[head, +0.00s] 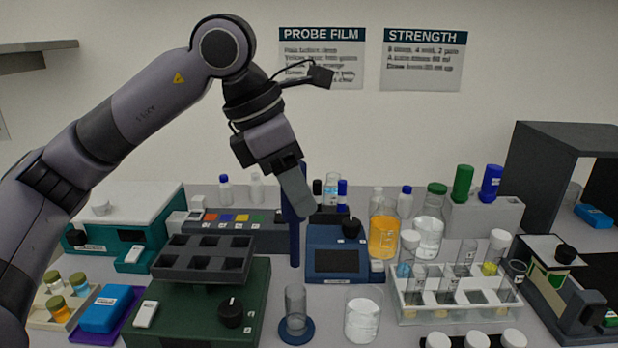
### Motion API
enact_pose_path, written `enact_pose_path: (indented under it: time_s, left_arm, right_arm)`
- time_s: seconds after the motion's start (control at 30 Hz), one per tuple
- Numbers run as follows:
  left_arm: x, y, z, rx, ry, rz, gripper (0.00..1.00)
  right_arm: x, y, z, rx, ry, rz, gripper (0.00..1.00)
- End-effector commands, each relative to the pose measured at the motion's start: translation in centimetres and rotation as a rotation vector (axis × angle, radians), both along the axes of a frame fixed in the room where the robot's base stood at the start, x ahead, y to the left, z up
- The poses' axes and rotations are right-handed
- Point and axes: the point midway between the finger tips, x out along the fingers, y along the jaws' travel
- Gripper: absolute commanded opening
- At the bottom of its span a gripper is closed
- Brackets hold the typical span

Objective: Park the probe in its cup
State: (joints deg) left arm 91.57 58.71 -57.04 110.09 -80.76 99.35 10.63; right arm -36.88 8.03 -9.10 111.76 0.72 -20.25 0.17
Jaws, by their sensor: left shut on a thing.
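The probe (294,238) is a dark blue upright stick in the head view. My left gripper (296,192) points down and is shut on its upper part. Its lower end hangs in front of the bench devices, apart from the cup as seen here. A clear, narrow cup (296,305) on a round blue base stands near the front middle, below the probe in the picture. It looks empty. How far the probe is from the cup in depth I cannot tell. My right gripper is not in view.
A green device (262,290) with a dark tray and knob stands left of the cup. A blue device (335,238) with a screen is behind. A glass beaker (362,322) stands close right of the cup, and a white tube rack (408,308) is farther right.

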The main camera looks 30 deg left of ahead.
Motion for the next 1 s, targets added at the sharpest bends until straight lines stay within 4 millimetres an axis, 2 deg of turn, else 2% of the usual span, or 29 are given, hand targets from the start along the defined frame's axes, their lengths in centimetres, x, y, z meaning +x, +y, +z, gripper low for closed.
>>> enact_pose_path:
  time_s: [0.27, 1.0]
  left_arm:
    - [0.0, 0.0, -1.0, -0.001, -0.001, 0.0, 0.18]
    - [0.0, 0.0, -6.3, -0.002, 0.001, -0.001, 0.18]
  right_arm:
    - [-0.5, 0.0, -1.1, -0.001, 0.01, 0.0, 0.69]
    - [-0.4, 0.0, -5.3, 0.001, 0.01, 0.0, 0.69]
